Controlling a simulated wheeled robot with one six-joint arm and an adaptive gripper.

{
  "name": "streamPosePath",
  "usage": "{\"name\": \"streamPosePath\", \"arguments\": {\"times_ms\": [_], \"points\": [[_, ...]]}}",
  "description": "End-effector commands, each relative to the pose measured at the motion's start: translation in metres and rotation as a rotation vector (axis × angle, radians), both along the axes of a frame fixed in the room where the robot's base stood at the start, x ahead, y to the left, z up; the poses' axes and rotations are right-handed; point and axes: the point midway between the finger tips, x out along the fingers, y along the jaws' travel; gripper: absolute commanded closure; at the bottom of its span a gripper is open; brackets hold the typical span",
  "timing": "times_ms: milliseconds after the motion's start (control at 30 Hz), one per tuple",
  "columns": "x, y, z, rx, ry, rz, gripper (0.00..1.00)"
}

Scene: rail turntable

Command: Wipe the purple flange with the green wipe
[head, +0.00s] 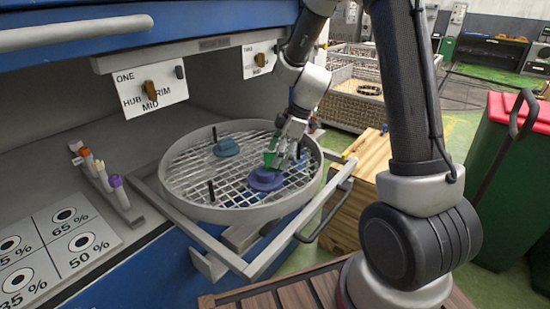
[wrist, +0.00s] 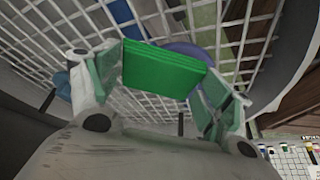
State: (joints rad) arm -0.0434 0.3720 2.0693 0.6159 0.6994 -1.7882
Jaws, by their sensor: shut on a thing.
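The purple flange (head: 265,179) lies on the wire mesh of the round turntable (head: 190,208), on its near right part. My gripper (head: 283,153) is just above and behind the flange in the head view. It is shut on the green wipe (head: 271,160). In the wrist view the green wipe (wrist: 163,70) sits as a folded block between the two fingers (wrist: 160,85). The purple flange (wrist: 190,49) shows partly behind the wipe there, and much of it is hidden. I cannot tell whether the wipe touches the flange.
A teal flange (head: 227,147) lies on the mesh farther back. Dark upright pegs (head: 211,191) stand on the turntable. A rail frame (head: 262,264) with a handle surrounds it. A rack of capped tubes (head: 105,180) stands at left, and a wooden crate (head: 372,160) at right.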

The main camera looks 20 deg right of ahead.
Motion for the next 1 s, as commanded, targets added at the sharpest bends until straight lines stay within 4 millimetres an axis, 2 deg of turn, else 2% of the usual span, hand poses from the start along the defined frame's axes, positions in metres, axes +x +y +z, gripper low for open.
{"name": "streamPosePath", "arguments": {"times_ms": [167, 633, 767, 1000], "points": [[-0.005, 0.005, 0.0, -0.001, 0.0, 0.001, 0.37], [-0.032, 0.038, 0.001, -0.001, 0.0, 0.002, 0.37], [-0.03, 0.037, 0.001, -0.001, 0.0, 0.0, 0.37], [-0.018, 0.021, 0.001, -0.001, 0.0, -0.002, 0.37]]}}
